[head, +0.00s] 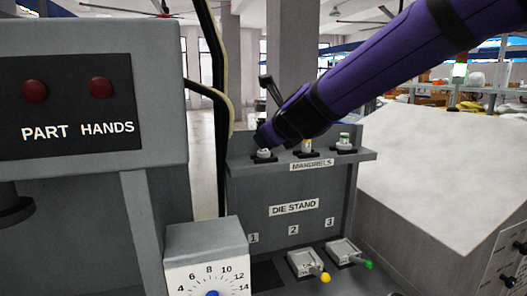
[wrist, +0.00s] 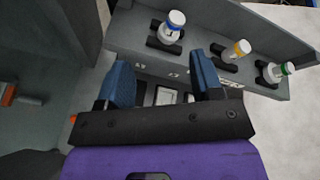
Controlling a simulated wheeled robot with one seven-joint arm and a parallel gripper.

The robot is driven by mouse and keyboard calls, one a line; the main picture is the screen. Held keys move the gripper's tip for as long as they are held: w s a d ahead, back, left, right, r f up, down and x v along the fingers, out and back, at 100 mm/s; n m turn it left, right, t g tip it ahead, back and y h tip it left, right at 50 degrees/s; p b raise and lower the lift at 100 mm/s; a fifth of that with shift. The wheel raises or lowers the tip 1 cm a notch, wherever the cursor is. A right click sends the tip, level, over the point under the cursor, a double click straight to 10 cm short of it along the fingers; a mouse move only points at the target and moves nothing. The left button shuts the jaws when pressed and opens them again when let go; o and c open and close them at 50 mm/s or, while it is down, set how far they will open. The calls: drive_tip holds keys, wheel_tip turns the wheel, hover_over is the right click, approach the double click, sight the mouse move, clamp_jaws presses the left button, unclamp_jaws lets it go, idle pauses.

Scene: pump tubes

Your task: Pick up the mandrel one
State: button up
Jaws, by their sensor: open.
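The mandrel with the blue band (wrist: 172,25) stands in a dark holder at the end of the shelf in the wrist view. In the head view the leftmost mandrel (head: 263,155) shows just under the end of my purple arm. My gripper (wrist: 162,66) is open and empty, its two blue fingers spread wide. In the wrist view the blue-banded mandrel appears beyond the fingertips, within the width of the gap, apart from both. The fingers cannot be made out in the head view.
A yellow-banded mandrel (wrist: 237,49) and a green-banded mandrel (wrist: 277,72) stand along the same shelf; the right finger is nearest the yellow one. Below, the die stand holds a yellow-knobbed die (head: 305,264) and a green-knobbed die (head: 345,252). A grey machine (head: 160,95) stands left.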

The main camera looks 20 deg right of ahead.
drive_tip(key=w+f+m+h, duration=0.1)
drive_tip(key=w+f+m, duration=0.1)
drive_tip(key=w, duration=0.2)
drive_tip(key=w+d+f+m, duration=0.1)
drive_tip(key=w+f+m, duration=0.1)
drive_tip(key=w, duration=0.3)
drive_tip(key=w+d+f+m+h, duration=0.1)
drive_tip(key=w+f+m, duration=0.1)
drive_tip(key=w+m, duration=0.2)
drive_tip(key=shift+w+d+h, duration=0.15)
drive_tip(key=shift+w+h, duration=0.15)
drive_tip(key=shift+w, duration=0.3)
clamp_jaws()
